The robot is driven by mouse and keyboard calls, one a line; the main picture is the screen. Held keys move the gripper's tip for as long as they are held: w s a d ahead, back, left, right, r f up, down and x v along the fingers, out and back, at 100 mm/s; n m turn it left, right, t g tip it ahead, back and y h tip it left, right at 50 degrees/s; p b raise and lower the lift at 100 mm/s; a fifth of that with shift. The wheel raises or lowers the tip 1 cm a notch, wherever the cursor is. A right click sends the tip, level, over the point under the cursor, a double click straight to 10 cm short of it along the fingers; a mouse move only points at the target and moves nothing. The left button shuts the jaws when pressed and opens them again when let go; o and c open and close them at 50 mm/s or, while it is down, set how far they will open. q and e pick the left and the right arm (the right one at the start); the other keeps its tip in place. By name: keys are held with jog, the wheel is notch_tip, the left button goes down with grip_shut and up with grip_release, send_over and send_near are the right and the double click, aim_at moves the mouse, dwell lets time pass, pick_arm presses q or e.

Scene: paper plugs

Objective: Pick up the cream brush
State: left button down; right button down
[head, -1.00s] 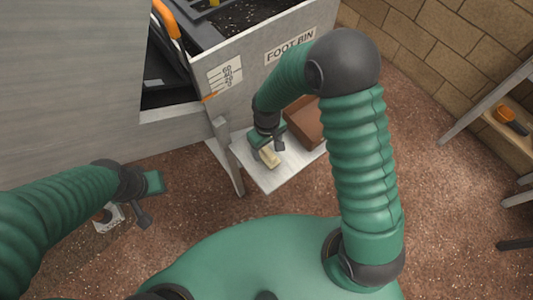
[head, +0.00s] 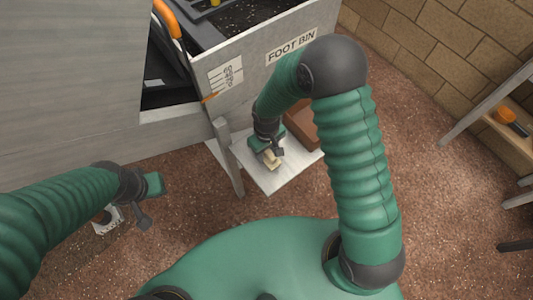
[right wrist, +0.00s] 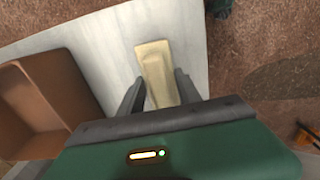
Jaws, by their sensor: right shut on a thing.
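The cream brush (right wrist: 155,62) is a pale, blocky piece over the light grey shelf (head: 278,182). In the head view the brush (head: 274,165) is partly hidden by my right gripper (head: 269,157). In the right wrist view the two dark fingers of my right gripper (right wrist: 158,87) are shut on the brush, one on each side. I cannot tell whether the brush still touches the shelf. My left gripper (head: 149,203) hangs empty at the left over the brown ground. One dark finger shows clearly, and its opening is unclear.
A brown open box (right wrist: 38,100) stands on the shelf beside the brush; it also shows in the head view (head: 303,122). The grey bin (head: 262,62) labelled FOOT BIN rises behind the shelf. An orange-handled thing (head: 507,117) lies on a rack at the right.

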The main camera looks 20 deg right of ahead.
jog(key=shift+w+r, duration=0.1)
jog(key=shift+r, duration=0.45)
notch_tip(320, 180, up, 2)
jog(key=shift+r+p, duration=0.2)
jog(key=shift+p, duration=0.2)
jog(key=s+a+r, duration=0.1)
jog(key=s+a, duration=0.9)
jog(key=s, duration=0.2)
jog(key=shift+s+a+r, duration=0.15)
jog(key=shift+a+r, duration=0.05)
jog(key=shift+a, duration=0.05)
